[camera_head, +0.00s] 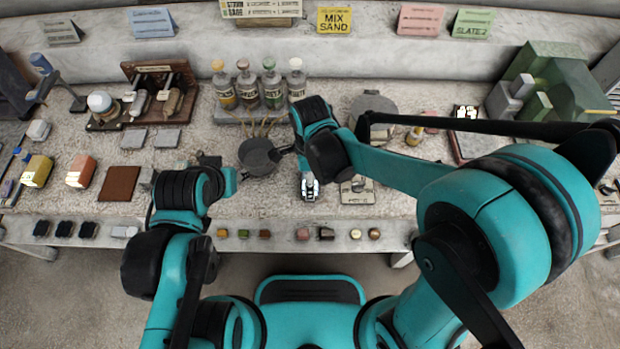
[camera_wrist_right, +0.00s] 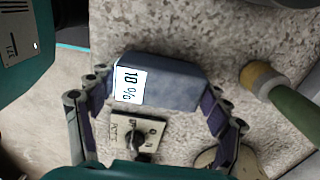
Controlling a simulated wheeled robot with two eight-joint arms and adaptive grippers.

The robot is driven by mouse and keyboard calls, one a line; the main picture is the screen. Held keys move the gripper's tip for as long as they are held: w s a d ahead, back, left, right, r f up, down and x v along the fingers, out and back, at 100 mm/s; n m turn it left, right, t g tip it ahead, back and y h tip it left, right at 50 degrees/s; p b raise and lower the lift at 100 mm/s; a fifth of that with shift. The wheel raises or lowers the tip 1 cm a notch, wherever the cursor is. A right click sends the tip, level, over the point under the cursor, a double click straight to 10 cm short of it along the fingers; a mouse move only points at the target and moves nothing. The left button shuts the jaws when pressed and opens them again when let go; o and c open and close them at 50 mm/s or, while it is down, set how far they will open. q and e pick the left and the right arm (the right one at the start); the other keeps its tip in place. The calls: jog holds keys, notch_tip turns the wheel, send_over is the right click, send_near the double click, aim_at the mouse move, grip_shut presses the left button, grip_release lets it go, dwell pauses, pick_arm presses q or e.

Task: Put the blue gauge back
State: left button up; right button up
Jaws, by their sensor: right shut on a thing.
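My right gripper (camera_wrist_right: 155,105) is shut on a blue-grey block-shaped gauge (camera_wrist_right: 158,82), with a finger on either side of it. The gauge has a white label reading "10 %". In the head view the right gripper (camera_head: 309,186) hangs over the front part of the bench, and a small white patch shows at its tip; the gauge is mostly hidden there. My left gripper (camera_head: 208,160) is over the bench left of the dark pan, largely hidden by its own wrist, and its fingers are not clear.
A pale switch plate with a black knob (camera_head: 357,190) lies right of the right gripper, also seen in the wrist view (camera_wrist_right: 138,132). A dark pan (camera_head: 258,157) stands left of it. Several bottles (camera_head: 247,84) stand behind. A brown mat (camera_head: 119,183) lies at left.

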jog(key=shift+r, duration=0.1)
jog(key=shift+f, duration=0.25)
jog(key=o, duration=1)
jog(key=shift+r, duration=0.1)
